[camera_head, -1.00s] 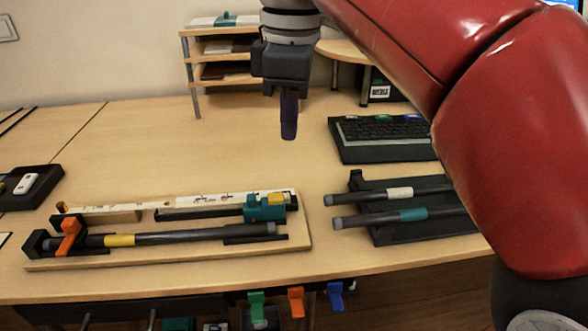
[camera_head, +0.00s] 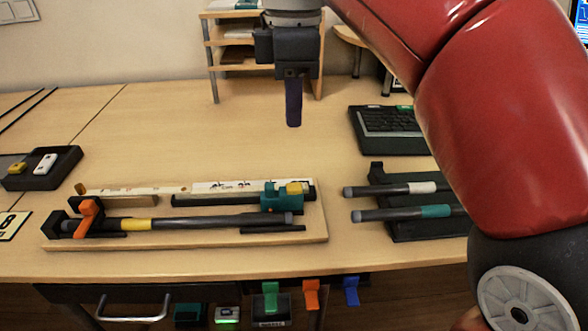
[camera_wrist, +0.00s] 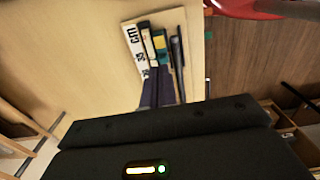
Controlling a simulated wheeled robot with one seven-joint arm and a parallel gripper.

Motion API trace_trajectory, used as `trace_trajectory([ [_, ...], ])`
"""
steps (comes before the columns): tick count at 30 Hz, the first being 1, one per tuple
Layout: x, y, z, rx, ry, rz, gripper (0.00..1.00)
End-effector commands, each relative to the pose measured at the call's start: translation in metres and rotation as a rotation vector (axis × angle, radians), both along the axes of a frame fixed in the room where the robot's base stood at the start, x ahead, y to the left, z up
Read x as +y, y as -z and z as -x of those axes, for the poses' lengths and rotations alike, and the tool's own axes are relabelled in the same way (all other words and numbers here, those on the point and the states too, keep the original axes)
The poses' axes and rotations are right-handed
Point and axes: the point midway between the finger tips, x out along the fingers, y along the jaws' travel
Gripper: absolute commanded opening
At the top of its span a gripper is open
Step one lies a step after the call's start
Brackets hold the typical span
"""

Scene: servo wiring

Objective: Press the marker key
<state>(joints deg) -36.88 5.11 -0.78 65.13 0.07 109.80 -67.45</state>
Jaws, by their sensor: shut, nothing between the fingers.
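A black keyboard (camera_head: 390,130) lies on the table right of centre in the head view, its right part hidden behind my red arm. A green key (camera_head: 404,107) shows at its back edge. I cannot tell which key is the marker key. My gripper (camera_head: 293,122) points down above the bare table, left of the keyboard and apart from it. Its dark fingers are shut and empty. In the wrist view my gripper (camera_wrist: 160,100) shows at the bottom centre, with no keyboard visible.
A wooden board (camera_head: 185,242) carries a dark rod, an orange lever and a teal block (camera_head: 282,199). A black rack (camera_head: 400,228) with two rods stands right of it. A shelf (camera_head: 228,42) stands at the back. Bare table lies below my gripper.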

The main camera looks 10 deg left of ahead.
Motion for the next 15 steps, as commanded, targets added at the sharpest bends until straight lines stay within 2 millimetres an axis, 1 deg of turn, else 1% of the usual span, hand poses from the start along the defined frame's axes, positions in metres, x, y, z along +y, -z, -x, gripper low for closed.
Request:
trace_trajectory([
  [1, -0.001, 0.014, 0.001, 0.003, 0.0, 0.002, 0.0],
  [6, 0.0, 0.053, 0.001, 0.002, -0.001, 0.001, 0.0],
  [12, 0.0, 0.09, 0.001, 0.002, 0.0, 0.001, 0.0],
  [15, 0.0, 0.102, 0.001, 0.0, 0.0, 0.0, 0.0],
])
